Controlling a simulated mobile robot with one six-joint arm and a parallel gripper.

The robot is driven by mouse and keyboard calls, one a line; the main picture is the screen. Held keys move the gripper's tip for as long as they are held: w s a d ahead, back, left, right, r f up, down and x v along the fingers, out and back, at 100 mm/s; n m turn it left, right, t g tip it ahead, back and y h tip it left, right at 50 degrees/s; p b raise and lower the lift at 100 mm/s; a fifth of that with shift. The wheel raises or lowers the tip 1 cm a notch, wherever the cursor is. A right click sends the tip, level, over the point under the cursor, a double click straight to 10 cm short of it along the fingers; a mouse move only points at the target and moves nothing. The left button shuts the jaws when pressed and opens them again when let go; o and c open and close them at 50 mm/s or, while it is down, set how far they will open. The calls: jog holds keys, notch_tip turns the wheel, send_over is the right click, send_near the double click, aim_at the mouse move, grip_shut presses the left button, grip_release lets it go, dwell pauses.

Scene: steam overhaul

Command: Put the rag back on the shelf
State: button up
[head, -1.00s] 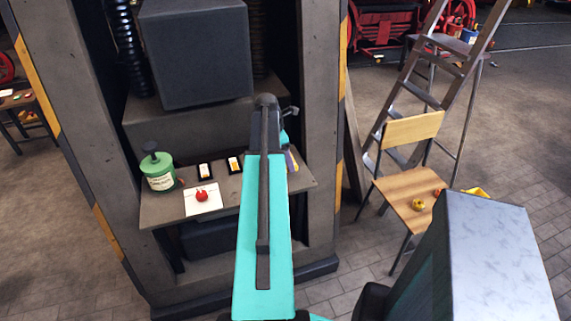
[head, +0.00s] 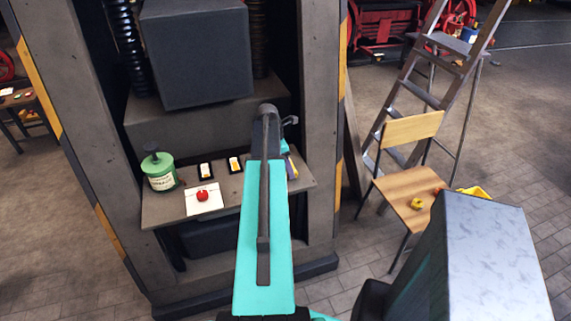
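The shelf (head: 162,212) is a grey board set in the dark recess of a pillar. My teal arm reaches over its right part. My gripper is at the far end of the arm, mostly hidden behind the arm's dark end. I cannot see its fingers or tell what they hold. A small patch of yellow and bluish-purple (head: 292,166) shows just right of the arm, at the shelf's right end. I cannot tell whether it is the rag, or whether it is held or resting. No other rag is plain in view.
On the shelf stand a green can (head: 160,172), two small dark-framed cards (head: 235,164) and a white sheet (head: 203,211) with a red object (head: 202,196) on it. A wooden chair (head: 405,195) and a stepladder (head: 428,97) stand to the right.

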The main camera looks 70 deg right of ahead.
jog(key=shift+f, duration=0.15)
jog(key=o, duration=1)
jog(key=b+v, duration=0.2)
jog(key=v, duration=1)
jog(key=shift+r, duration=0.2)
dwell(0.5)
